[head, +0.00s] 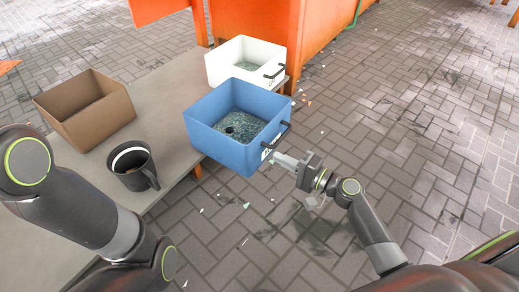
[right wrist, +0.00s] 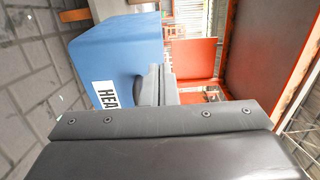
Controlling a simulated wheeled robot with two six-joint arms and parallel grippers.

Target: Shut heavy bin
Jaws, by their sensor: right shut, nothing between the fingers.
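The blue bin (head: 222,148) is an open-topped box at the right edge of a grey table, jutting out past that edge. Its front face carries a dark bar handle (head: 283,130) and a white label (head: 267,151). In the right wrist view the bin (right wrist: 110,50) shows on its side in the picture, and its label (right wrist: 106,95) reads "HEA", the rest hidden. Speckled dark material and a small dark round thing lie inside. My right gripper (head: 278,158) is shut and empty, just in front of the labelled face; contact cannot be told. My left arm shows, but its gripper does not.
A white bin (head: 228,62) with a similar handle stands behind the blue one. A brown box (head: 95,125) and a dark mug (head: 132,170) stand on the grey table (head: 165,100). Orange panels (head: 250,20) rise behind. The paved floor at right is clear apart from small scraps.

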